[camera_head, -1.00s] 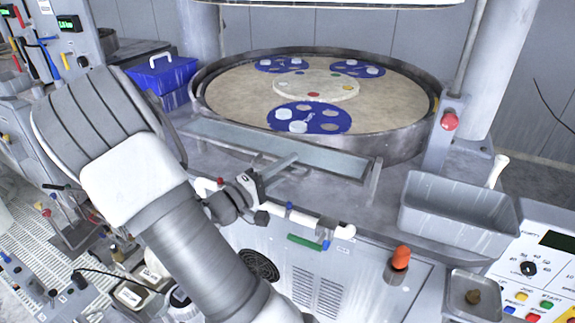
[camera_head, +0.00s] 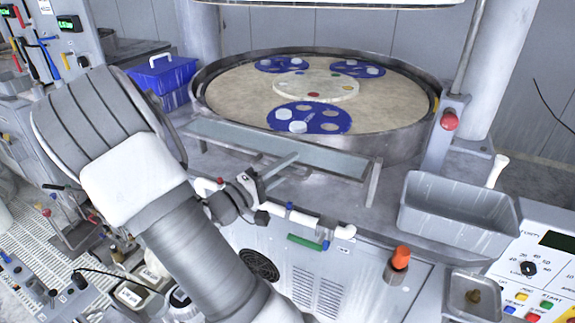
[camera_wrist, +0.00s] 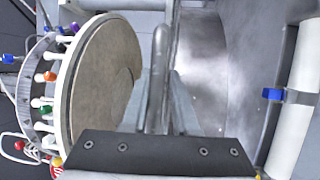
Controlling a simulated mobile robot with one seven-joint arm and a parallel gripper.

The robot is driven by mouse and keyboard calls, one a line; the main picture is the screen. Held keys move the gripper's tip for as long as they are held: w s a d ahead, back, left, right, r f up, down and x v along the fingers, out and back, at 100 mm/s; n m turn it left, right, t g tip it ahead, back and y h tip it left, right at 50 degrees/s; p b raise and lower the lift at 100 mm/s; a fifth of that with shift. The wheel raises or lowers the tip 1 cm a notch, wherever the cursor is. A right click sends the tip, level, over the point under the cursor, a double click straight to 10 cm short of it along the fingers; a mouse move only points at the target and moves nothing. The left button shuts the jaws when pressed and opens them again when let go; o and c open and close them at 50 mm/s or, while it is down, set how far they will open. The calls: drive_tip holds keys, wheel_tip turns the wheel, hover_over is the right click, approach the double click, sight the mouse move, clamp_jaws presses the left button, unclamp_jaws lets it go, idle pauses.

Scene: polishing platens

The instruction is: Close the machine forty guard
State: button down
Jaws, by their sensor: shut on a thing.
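The guard is a low, clear, grey-framed panel (camera_head: 262,146) in front of the round polishing platen (camera_head: 235,92). It lies nearly flat and slopes, with a leg at its right end. My gripper (camera_head: 284,163) reaches to the panel's near edge from the front. In the wrist view a round grey bar (camera_wrist: 157,75) runs between the fingers of my gripper (camera_wrist: 158,100), and they are shut on it. The bar's joint with the panel is hard to make out. Machine number not readable.
A grey bin (camera_head: 458,215) and a control panel (camera_head: 540,268) stand to the right. A red knob (camera_head: 449,120) is on a post by the platen. A blue box (camera_head: 162,75) sits at the left. An orange-red button (camera_head: 401,254) and a white pipe (camera_head: 293,217) are on the machine front.

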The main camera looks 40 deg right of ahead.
drive_tip(key=shift+w+r, duration=0.1)
drive_tip(key=shift+r, duration=0.25)
